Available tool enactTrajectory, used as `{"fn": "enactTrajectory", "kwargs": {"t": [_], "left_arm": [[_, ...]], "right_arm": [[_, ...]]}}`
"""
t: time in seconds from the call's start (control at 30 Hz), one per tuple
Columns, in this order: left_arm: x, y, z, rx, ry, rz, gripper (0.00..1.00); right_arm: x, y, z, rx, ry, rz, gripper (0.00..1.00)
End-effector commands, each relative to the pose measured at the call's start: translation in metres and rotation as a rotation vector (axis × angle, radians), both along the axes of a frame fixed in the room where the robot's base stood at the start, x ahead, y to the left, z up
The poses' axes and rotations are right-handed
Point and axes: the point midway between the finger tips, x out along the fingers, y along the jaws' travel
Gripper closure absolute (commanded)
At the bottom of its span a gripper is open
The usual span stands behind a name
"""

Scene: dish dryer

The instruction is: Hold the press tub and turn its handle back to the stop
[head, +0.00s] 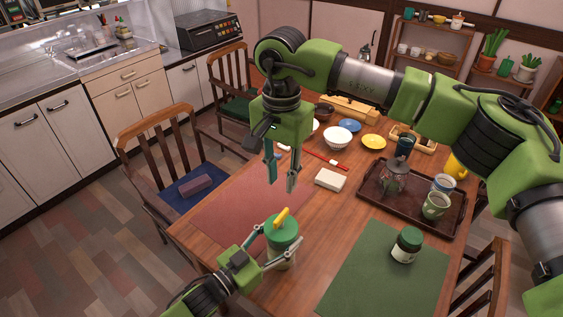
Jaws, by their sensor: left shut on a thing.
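The press tub (281,254) stands on the near edge of the wooden table, with a green lid and a yellow handle (282,217) on top, lying diagonally. My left gripper (280,236) is shut around the tub, one finger on each side, just below the lid. My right gripper (281,184) hangs above and slightly behind the tub, fingers pointing down. Its fingers are apart with nothing between them, and it is clear of the handle. The lower part of the tub is partly hidden by my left gripper.
A green-lidded jar (406,245) stands on the green mat (370,280) at right. A dark tray (377,205) holds cups and a glass press. A white block (331,180), a red mat (232,213) and bowls lie behind. Wooden chairs (158,140) border the table.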

Motion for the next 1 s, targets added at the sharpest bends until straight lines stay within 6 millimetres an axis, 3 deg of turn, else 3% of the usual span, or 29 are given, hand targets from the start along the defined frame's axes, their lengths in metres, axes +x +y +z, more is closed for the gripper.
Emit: {"fn": "enactTrajectory", "kwargs": {"t": [0.3,0.33,0.4,0.77,1.0], "left_arm": [[-0.001,0.000,-0.001,0.001,0.003,-0.001,0.86],[-0.001,0.000,-0.001,0.001,0.003,-0.001,0.36],[-0.001,0.000,-0.001,0.001,0.002,-0.001,0.25],[-0.002,0.002,-0.001,0.001,0.001,0.000,0.25],[-0.028,0.027,-0.002,0.004,0.004,0.000,0.25]], "right_arm": [[0.000,0.000,0.000,0.000,0.000,0.000,0.76],[0.000,0.000,0.000,0.000,0.000,0.000,0.76],[0.000,0.000,0.000,0.000,0.000,0.000,0.76],[0.000,0.000,0.000,0.000,0.000,0.000,0.76],[0.000,0.000,0.000,0.000,0.000,0.000,0.76]]}}
